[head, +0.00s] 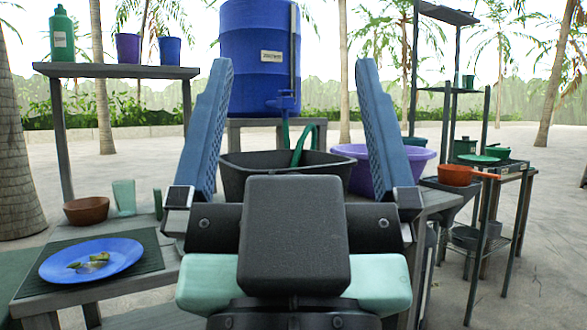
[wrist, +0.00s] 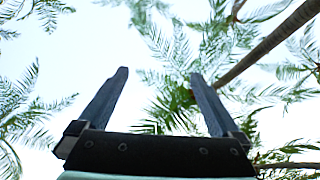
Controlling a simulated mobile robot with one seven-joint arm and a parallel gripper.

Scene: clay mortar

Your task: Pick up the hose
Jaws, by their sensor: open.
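A green hose (head: 300,148) hangs below the tap of a large blue water barrel (head: 258,60) in the head view. It curves down into a black basin (head: 248,164); its lower end is hidden behind the basin's wall. My gripper (head: 293,75) is open and empty, its two blue fingers wide apart and pointing up, in front of the barrel and nearer the camera than the hose. In the wrist view my gripper (wrist: 158,78) shows the same spread fingers against sky and palms, with no hose in view.
A purple basin (head: 415,158) stands right of the black one. At left, a blue plate (head: 92,260) with scraps lies on a dark mat, near a brown bowl (head: 87,210) and a green glass (head: 124,197). An orange pan (head: 455,175) is on a stand at right.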

